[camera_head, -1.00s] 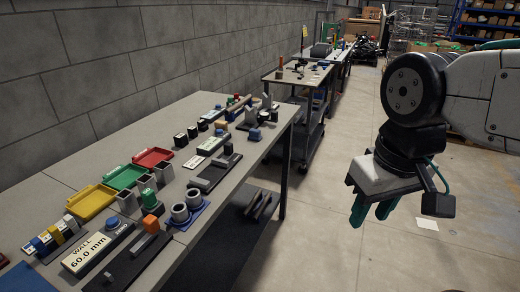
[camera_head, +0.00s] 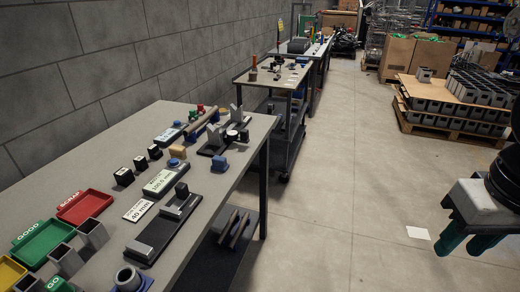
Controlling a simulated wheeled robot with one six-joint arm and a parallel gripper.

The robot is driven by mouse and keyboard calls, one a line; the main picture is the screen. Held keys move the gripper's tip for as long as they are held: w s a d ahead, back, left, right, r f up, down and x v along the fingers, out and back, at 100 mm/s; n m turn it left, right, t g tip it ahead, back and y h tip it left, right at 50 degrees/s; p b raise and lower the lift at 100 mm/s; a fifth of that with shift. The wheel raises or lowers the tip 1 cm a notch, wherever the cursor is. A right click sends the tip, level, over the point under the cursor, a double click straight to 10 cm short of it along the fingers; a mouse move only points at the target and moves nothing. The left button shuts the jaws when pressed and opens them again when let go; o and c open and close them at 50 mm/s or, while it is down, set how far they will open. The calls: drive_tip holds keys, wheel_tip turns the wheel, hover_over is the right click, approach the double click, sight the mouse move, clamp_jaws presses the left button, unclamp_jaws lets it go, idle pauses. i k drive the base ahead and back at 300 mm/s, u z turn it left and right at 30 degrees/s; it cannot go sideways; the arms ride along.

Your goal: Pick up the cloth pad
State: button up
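I cannot pick out the cloth pad for certain. A flat white square (camera_head: 418,233) lies on the floor left of my gripper; it is too plain to tell whether it is cloth or paper. A small tan block-like thing (camera_head: 178,152) stands on the near workbench (camera_head: 222,196), its material unclear. My gripper (camera_head: 462,246) hangs at the right edge over the floor, green fingers pointing down with a gap between them. It looks open and empty, well away from the workbench. Part of its body is cut off by the frame.
The bench carries a red tray (camera_head: 84,207), a green tray (camera_head: 42,242), black blocks and gauges. A cart (camera_head: 272,78) stands beyond it. A pallet of grey parts (camera_head: 455,110) stands at the right.

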sight(219, 164)
drive_tip(key=u, duration=0.1)
drive_tip(key=i, duration=1.15)
drive_tip(key=u, duration=0.65)
